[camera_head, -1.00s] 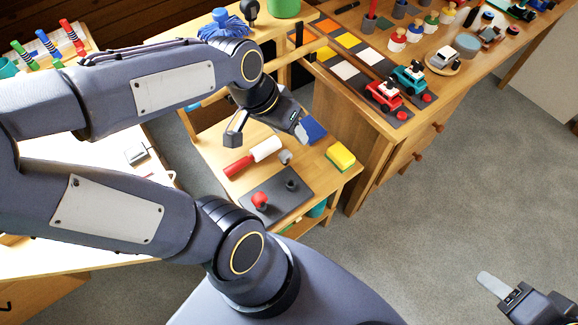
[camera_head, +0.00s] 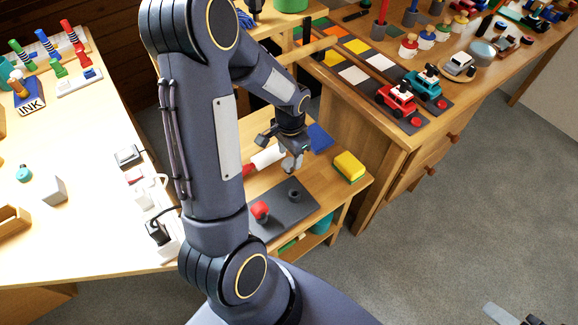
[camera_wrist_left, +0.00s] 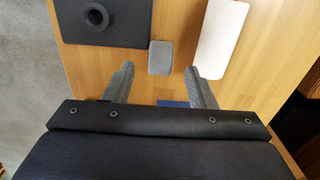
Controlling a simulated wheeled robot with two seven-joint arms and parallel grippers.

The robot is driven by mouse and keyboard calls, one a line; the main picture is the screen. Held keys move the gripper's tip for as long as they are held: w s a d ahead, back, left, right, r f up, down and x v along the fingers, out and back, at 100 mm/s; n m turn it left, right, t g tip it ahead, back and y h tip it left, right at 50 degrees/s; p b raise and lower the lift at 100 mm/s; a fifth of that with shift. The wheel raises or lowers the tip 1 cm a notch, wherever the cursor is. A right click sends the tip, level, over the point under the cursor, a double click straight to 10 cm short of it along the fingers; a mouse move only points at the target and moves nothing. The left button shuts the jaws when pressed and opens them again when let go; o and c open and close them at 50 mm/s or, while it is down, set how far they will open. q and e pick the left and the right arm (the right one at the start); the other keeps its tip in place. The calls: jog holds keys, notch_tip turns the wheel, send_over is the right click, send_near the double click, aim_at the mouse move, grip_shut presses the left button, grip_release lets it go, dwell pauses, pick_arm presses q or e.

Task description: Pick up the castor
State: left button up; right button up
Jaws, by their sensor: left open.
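A small grey block-like piece, which I take for the castor (camera_wrist_left: 161,57), lies on the low wooden table. In the left wrist view it sits just past my left fingertips, in line with the gap between them. My left gripper (camera_wrist_left: 159,76) is open and empty, with a finger to each side of that gap. In the head view my left gripper (camera_head: 280,156) hangs over the low table and mostly hides the castor. Only part of my right gripper (camera_head: 500,312) shows, at the lower right edge, away from the table.
A white roller (camera_wrist_left: 222,42) with a red handle lies close beside the castor. On the other side is a dark mat (camera_wrist_left: 125,35) with a dark ring piece (camera_head: 294,195) and a red-topped piece (camera_head: 260,210). A yellow sponge (camera_head: 349,167) and a blue item (camera_head: 320,138) lie nearby.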

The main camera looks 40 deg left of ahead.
aim_at(289, 160)
pick_arm(q)
notch_tip(289, 160, down, 4)
jog(key=shift+s+r, duration=0.15)
jog(key=shift+r, duration=0.1)
jog(key=c, duration=1.1)
jog(key=shift+r, duration=0.1)
